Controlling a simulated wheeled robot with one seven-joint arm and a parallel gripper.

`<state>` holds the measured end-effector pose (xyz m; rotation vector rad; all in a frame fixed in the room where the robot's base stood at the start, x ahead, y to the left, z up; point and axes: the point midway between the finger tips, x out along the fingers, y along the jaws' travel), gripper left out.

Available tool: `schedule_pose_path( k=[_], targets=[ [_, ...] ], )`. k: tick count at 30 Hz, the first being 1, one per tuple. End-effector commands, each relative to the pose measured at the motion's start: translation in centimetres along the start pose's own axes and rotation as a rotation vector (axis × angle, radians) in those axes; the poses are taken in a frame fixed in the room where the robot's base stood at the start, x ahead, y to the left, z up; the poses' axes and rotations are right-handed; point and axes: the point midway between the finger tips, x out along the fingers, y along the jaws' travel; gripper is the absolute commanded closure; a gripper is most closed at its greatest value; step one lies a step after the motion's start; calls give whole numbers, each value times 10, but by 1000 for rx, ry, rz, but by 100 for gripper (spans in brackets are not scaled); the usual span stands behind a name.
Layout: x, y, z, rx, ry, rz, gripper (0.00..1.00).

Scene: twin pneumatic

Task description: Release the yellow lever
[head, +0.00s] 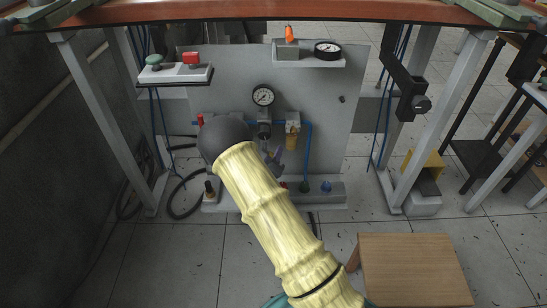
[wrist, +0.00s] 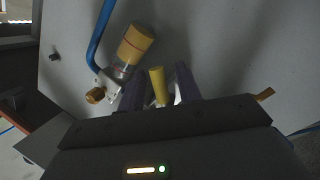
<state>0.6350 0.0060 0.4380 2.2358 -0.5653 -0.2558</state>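The yellow lever (wrist: 159,86) stands between the two purple fingers of my gripper (wrist: 160,84) in the wrist view. A narrow gap shows on each side of it, so the fingers look open around it rather than clamped. Its lower end is hidden by the gripper body. In the head view my gripper (head: 276,160) is mostly hidden behind my arm, low on the grey panel (head: 336,125). The lever cannot be made out there.
A pressure gauge (head: 263,96) and a yellow-bowled unit (head: 293,130) sit close to my gripper. The bowl (wrist: 135,45) and a blue hose (wrist: 101,35) are left of the fingers in the wrist view. A wooden stool (head: 412,268) stands at front right.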

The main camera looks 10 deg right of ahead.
Motion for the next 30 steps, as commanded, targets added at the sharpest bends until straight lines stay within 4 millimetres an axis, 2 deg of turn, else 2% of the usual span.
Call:
schedule_pose_path(
  k=[2, 3, 8, 14, 24, 30],
  targets=[
    [0, 0, 0, 0, 0, 0, 66],
    [0, 0, 0, 0, 0, 0, 70],
    [0, 0, 0, 0, 0, 0, 100],
    [-1, 1, -1, -12, 2, 2, 100],
    [0, 8, -2, -173, 35, 39, 100],
    [0, 6, 0, -186, 37, 42, 100]
  ],
)
